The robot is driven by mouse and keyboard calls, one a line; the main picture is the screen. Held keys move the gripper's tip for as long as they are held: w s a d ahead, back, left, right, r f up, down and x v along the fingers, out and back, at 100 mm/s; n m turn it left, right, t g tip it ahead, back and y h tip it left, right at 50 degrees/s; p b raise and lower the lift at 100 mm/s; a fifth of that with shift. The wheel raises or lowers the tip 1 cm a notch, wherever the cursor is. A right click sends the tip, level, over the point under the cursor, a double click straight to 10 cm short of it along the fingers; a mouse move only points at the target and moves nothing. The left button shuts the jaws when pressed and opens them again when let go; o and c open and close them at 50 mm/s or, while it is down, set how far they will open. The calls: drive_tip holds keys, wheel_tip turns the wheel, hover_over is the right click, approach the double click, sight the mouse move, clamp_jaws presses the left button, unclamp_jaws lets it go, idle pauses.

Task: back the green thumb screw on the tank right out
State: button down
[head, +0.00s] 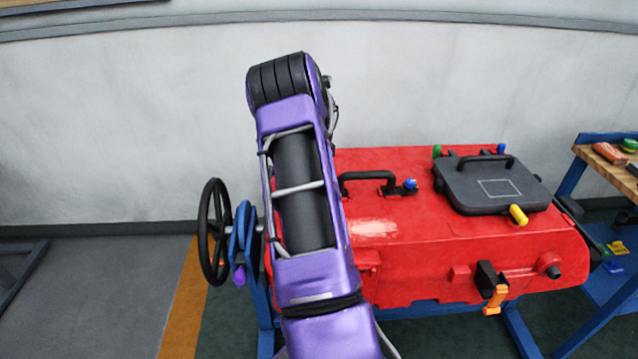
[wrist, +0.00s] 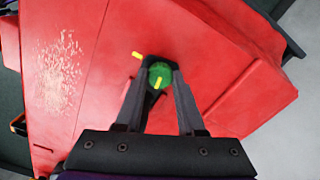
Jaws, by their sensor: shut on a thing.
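The green thumb screw (wrist: 160,75) shows in the wrist view as a round green head with a yellow mark on it. My gripper (wrist: 160,80) is shut on it, with one dark finger on each side of the head. The red tank (wrist: 225,85) lies around and behind it; it also shows in the head view (head: 430,265). A short yellow marker (wrist: 137,55) is on the tank just up and left of the screw. The screw's shank is hidden. My arm covers the tank's left part in the head view, and my gripper does not show there.
The tank top carries a dark lid (head: 490,185), a black handle (head: 365,177), a blue knob (head: 410,184) and another green knob (head: 437,151). A black handwheel (head: 213,230) stands left of my arm. An orange lever (head: 495,300) sticks out in front. A workbench (head: 600,150) is at right.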

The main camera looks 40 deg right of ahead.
drive_tip(key=n, duration=0.4)
drive_tip(key=shift+f+n, duration=0.2)
drive_tip(key=shift+n, duration=0.1)
drive_tip(key=n, duration=0.3)
drive_tip(key=shift+s+n+b, duration=0.1)
drive_tip(key=shift+n+b, duration=0.2)
drive_tip(key=shift+b, duration=0.1)
drive_tip(key=n, duration=0.4)
drive_tip(key=shift+a+n, duration=0.1)
drive_tip(key=shift+n, duration=0.2)
drive_tip(key=n, duration=0.4)
drive_tip(key=shift+f, duration=0.1)
drive_tip(key=n, duration=0.9)
drive_tip(key=shift+s+p, duration=0.1)
drive_tip(key=shift+p, duration=0.3)
drive_tip(key=n, duration=0.5)
drive_tip(key=shift+p, duration=0.4)
drive_tip(key=shift+n+p, duration=0.35)
drive_tip(key=shift+n, duration=1.35)
